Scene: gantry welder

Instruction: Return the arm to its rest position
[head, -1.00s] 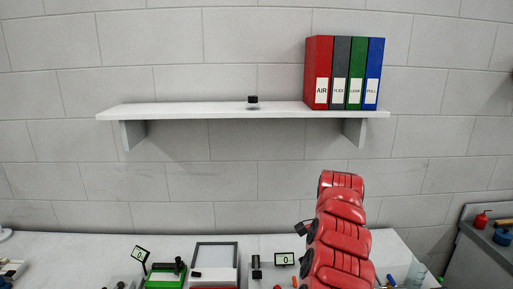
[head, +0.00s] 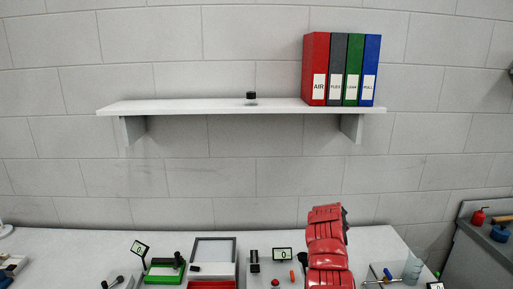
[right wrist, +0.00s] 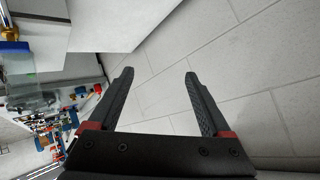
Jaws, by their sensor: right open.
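My right arm (head: 328,250) shows in the head view as red links rising from the bottom edge, right of the middle, in front of the white bench (head: 90,250). The right gripper cannot be made out there. In the right wrist view, my right gripper (right wrist: 158,80) has its two dark fingers apart with nothing between them. Behind the fingers is the block wall (right wrist: 240,60). My left gripper is not in either current view.
A wall shelf (head: 200,106) holds several binders (head: 342,70) and a small black object (head: 251,96). The bench carries a green-edged device (head: 164,270), a grey-framed tray (head: 213,251) and small displays (head: 282,253). A grey cabinet (head: 480,250) stands at the right. The wall below the shelf is clear.

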